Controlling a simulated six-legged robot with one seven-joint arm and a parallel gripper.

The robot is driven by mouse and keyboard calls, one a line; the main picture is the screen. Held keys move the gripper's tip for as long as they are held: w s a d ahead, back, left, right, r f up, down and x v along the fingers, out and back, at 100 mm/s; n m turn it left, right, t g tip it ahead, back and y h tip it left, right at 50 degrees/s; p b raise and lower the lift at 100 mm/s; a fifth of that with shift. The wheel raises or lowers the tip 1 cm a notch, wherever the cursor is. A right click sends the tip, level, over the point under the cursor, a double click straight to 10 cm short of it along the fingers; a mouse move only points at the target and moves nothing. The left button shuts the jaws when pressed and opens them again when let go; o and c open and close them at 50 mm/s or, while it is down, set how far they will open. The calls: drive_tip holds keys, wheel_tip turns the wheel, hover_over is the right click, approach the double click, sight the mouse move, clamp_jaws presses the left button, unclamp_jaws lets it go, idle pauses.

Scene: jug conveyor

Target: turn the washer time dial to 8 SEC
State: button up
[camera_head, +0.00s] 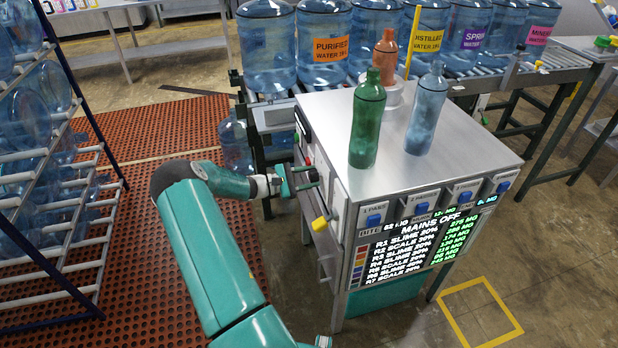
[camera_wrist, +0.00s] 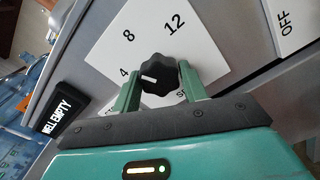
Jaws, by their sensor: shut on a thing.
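The washer time dial (camera_wrist: 158,72) is a black lobed knob on a white plate (camera_wrist: 205,55) marked 4, 8 and 12, with one lower label partly hidden. Its white mark sits on the left side of the knob and points roughly toward the 4, below the 8. My gripper (camera_wrist: 160,80) has one green finger on each side of the knob and is shut on it. In the head view my gripper (camera_head: 304,179) is at the left side of the steel washer cabinet (camera_head: 462,148); the dial cannot be made out there.
A WELL EMPTY sign (camera_wrist: 58,118) and an OFF label (camera_wrist: 286,20) flank the dial plate. Green (camera_head: 367,122) and blue (camera_head: 427,112) bottles stand on the cabinet top. A yellow-ended handle (camera_head: 320,223) juts out below my gripper. A jug rack (camera_head: 50,190) stands left.

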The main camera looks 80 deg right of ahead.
drive_tip(key=m, duration=0.5)
drive_tip(key=shift+w, duration=0.1)
idle(0.4)
drive_tip(key=o, duration=1)
drive_tip(key=v, duration=1.3)
drive_tip(key=shift+w+a, duration=0.15)
drive_tip(key=shift+w, duration=0.15)
